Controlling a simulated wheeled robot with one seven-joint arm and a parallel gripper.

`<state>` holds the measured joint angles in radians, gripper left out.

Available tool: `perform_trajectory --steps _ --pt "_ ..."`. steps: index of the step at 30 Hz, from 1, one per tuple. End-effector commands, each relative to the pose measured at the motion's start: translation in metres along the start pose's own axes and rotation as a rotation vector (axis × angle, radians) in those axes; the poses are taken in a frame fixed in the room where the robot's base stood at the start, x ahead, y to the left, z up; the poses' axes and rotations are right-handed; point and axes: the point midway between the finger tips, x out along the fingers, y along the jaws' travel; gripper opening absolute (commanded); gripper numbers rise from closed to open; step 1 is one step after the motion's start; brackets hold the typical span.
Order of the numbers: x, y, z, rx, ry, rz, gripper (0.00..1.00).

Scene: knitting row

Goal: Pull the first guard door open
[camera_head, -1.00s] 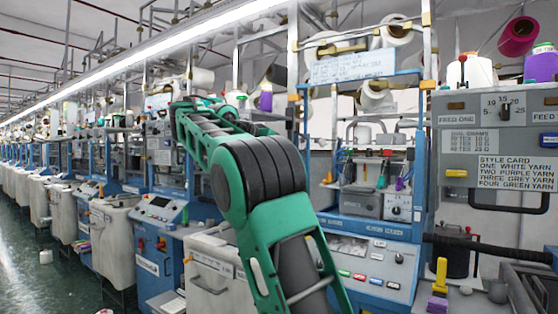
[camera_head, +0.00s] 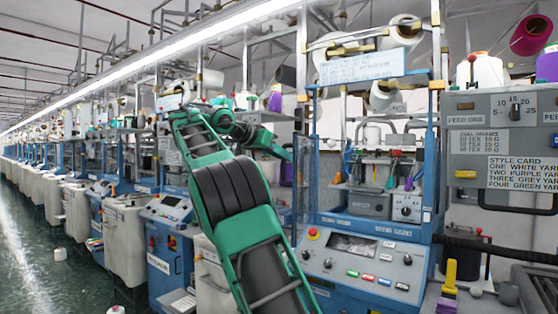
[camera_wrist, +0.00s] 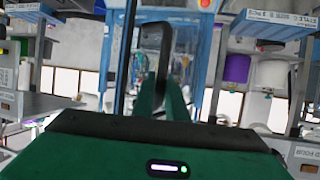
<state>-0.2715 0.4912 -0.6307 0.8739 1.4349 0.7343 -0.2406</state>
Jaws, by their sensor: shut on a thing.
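My gripper (camera_head: 286,152) is at the left side of the blue-framed knitting machine, small and partly blurred into the background in the head view. In the wrist view the green fingers (camera_wrist: 161,95) are closed around a dark grey bar handle (camera_wrist: 152,42), which stands out between them. A see-through guard door (camera_head: 306,185) with a blue frame shows nearly edge-on beside the machine's left post, just right of my gripper. The machine's front opening to its right looks uncovered. How the handle joins the door is hidden.
The machine's control panel (camera_head: 362,268) juts out below the opening. A grey box with a style card (camera_head: 515,172) stands close on the right. A white bin (camera_head: 212,275) stands left of my arm.

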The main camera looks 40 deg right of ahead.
Motion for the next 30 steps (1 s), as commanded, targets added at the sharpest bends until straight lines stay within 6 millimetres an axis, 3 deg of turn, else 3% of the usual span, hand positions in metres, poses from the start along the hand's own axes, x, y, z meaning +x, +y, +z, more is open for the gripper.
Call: perform_trajectory --steps 12,30 --pt "-0.003 0.001 -0.002 0.0 0.005 0.002 0.2" --pt "-0.065 -0.001 -0.003 0.001 0.005 0.005 0.2"
